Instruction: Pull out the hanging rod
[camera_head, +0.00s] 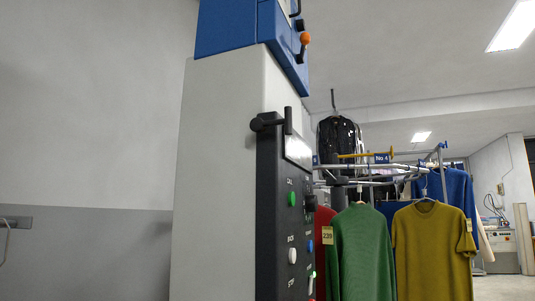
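A short black rod with an upright end piece (270,122) sticks out near the top of a black control panel (268,200). The panel is on the side of a tall light grey machine (222,190) with a blue top (230,30). A thin yellow bar (360,155) extends level beside the metal clothes rails, near a blue "No 4" sign (381,158). I cannot tell for sure which of these is the hanging rod. My gripper does not show in this view.
A green sweater (362,250) and a mustard shirt (432,250) hang right of the panel. A dark garment (338,145) hangs higher behind. The panel carries several coloured buttons. An orange knob (304,38) is on the blue top. A grey wall bracket (15,223) is at far left.

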